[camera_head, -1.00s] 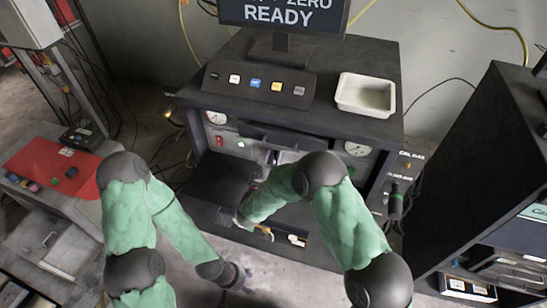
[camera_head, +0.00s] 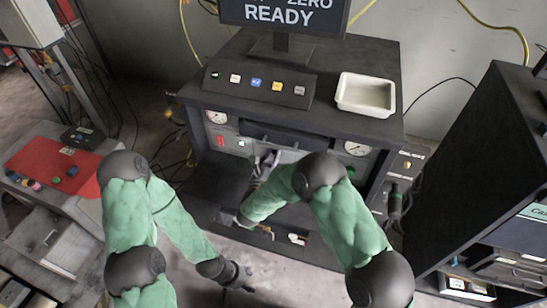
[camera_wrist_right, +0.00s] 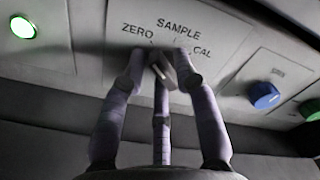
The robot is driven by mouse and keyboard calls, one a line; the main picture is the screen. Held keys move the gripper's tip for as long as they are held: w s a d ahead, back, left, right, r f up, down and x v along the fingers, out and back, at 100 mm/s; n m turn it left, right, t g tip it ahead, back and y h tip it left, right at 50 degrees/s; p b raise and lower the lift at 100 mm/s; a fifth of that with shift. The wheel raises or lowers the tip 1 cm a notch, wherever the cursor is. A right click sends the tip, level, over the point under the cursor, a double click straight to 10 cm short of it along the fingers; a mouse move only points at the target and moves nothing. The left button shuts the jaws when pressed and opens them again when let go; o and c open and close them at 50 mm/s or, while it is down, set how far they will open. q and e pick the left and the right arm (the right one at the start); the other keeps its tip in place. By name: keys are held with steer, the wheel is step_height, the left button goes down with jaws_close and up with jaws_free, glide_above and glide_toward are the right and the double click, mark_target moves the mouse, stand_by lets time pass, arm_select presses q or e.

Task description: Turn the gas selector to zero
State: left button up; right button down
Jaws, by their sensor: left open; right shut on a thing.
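The gas selector is a small grey knob (camera_wrist_right: 165,70) on a panel marked ZERO, SAMPLE and CAL in the right wrist view. My right gripper (camera_wrist_right: 159,54) is shut on the knob, its fingertips on either side just below the labels. The fingers cover much of the knob, so I cannot tell which mark it points to. In the head view the right gripper (camera_head: 266,161) reaches up to the front of the bench, and the selector is hidden there. My left gripper (camera_head: 243,279) is open and empty, low over the floor and apart from the bench.
A lit green button (camera_wrist_right: 22,27) is left of the selector; blue (camera_wrist_right: 264,95) and green (camera_wrist_right: 309,110) knobs are to its right. A white tray (camera_head: 366,95) and button box (camera_head: 262,85) sit on the bench under a monitor (camera_head: 284,14) reading "ZERO READY". A dark cabinet (camera_head: 480,160) stands right.

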steer(key=shift+a, duration=0.1)
steer(key=c, duration=1.1)
jaws_free()
steer(key=shift+f, duration=0.1)
steer(key=shift+c, duration=0.2)
steer(key=v, duration=0.7)
steer(key=shift+s+a, duration=0.1)
steer(key=shift+s, duration=0.05)
